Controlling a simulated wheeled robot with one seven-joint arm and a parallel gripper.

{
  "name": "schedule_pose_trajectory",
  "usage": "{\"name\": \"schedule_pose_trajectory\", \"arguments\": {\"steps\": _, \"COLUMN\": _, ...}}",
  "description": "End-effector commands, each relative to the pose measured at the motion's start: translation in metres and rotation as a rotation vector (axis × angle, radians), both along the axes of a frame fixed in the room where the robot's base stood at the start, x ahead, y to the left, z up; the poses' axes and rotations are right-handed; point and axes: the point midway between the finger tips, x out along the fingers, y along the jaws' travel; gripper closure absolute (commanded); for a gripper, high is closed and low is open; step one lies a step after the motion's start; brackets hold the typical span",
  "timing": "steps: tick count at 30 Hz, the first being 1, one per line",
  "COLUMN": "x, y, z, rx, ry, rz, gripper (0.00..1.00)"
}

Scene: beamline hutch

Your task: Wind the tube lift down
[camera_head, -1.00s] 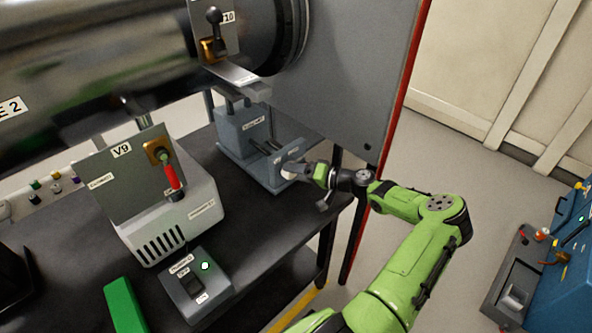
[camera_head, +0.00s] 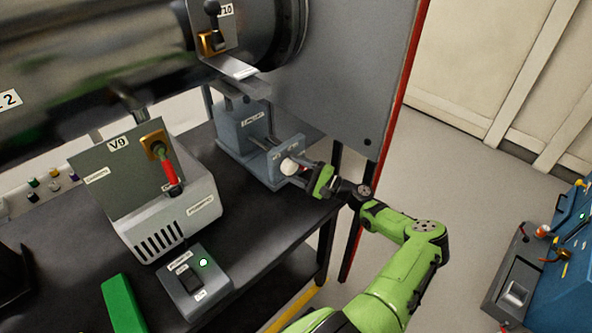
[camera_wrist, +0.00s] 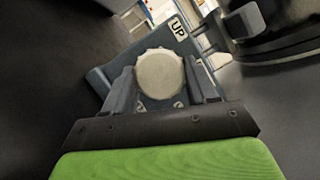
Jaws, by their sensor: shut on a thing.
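The tube lift (camera_head: 243,138) is a blue-grey block with rods and an end plate, standing on the dark bench under the large metal tube (camera_head: 120,60). A round pale knob (camera_head: 291,166) sits on its end plate. My gripper (camera_head: 303,174) reaches it from the right. In the wrist view my gripper (camera_wrist: 165,88) is shut on the ribbed knob (camera_wrist: 161,74), one finger on each side. A label reading "UP" (camera_wrist: 178,28) shows on the plate beyond the knob. The knob's shaft is hidden.
The V9 valve panel (camera_head: 120,180) with a red handle stands left of the lift. A switch box (camera_head: 194,283) with a lit green lamp is at the bench front. A grey panel with a red edge (camera_head: 408,75) rises behind my arm. Open floor lies to the right.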

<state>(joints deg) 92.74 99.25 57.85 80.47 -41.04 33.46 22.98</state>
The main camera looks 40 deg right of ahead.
Motion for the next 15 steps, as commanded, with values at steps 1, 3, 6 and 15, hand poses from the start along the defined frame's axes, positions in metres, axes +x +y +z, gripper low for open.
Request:
{"name": "schedule_pose_trajectory", "arguments": {"steps": 1, "x": -0.0002, "y": 0.0003, "z": -0.0022, "rx": 0.045, "ry": 0.002, "rz": -0.001, "gripper": 0.73}}
{"name": "schedule_pose_trajectory", "arguments": {"steps": 3, "x": -0.0002, "y": 0.0005, "z": -0.0025, "rx": 0.109, "ry": 0.004, "rz": 0.0, "gripper": 0.73}}
{"name": "schedule_pose_trajectory", "arguments": {"steps": 6, "x": -0.0002, "y": 0.0005, "z": -0.0026, "rx": 0.194, "ry": 0.007, "rz": -0.002, "gripper": 0.73}}
{"name": "schedule_pose_trajectory", "arguments": {"steps": 15, "x": -0.0003, "y": 0.0013, "z": -0.0032, "rx": 0.387, "ry": 0.013, "rz": -0.001, "gripper": 0.73}}
